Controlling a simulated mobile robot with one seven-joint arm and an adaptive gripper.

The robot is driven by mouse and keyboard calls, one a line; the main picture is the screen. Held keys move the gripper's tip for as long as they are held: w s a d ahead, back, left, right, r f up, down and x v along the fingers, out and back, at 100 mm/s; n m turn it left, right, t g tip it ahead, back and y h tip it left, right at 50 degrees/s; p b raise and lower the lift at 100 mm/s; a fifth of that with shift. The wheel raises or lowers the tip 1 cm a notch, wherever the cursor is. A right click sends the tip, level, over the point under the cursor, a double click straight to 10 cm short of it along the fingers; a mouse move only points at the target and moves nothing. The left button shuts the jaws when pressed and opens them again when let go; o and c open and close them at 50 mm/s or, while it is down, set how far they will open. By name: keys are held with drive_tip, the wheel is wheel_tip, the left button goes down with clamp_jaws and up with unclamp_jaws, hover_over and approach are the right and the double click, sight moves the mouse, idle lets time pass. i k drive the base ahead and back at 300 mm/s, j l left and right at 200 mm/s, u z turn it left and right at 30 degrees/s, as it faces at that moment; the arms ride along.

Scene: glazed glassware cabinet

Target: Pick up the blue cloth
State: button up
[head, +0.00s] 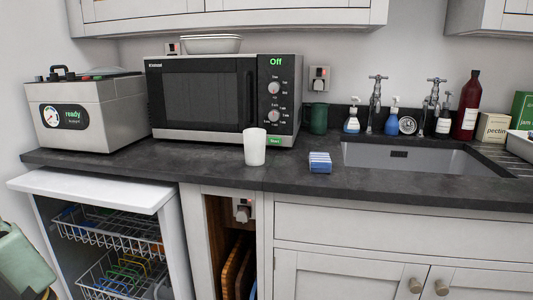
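A small folded blue cloth (320,163) with pale stripes lies on the dark worktop (200,157). It is near the front edge, just left of the sink, and nothing covers it. My gripper cannot be made out in the head view.
A white cup (254,147) stands left of the cloth, before the microwave (200,95). The sink (410,158) is to the right, with taps and bottles behind it. A grey machine (90,110) stands at left. Below it, the dishwasher (100,190) is open, with its racks showing.

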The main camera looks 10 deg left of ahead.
sight(319, 162)
drive_tip(key=i+l+u, duration=0.1)
drive_tip(key=u, duration=0.3)
drive_tip(key=l+u, duration=0.2)
drive_tip(key=u, duration=0.15)
drive_tip(key=i+l+u, duration=0.1)
drive_tip(key=l+u, duration=0.15)
drive_tip(key=l, duration=0.35)
drive_tip(key=l+u, duration=0.3)
drive_tip(key=l, duration=0.25)
drive_tip(key=l+u, duration=0.15)
drive_tip(key=l, duration=1.1)
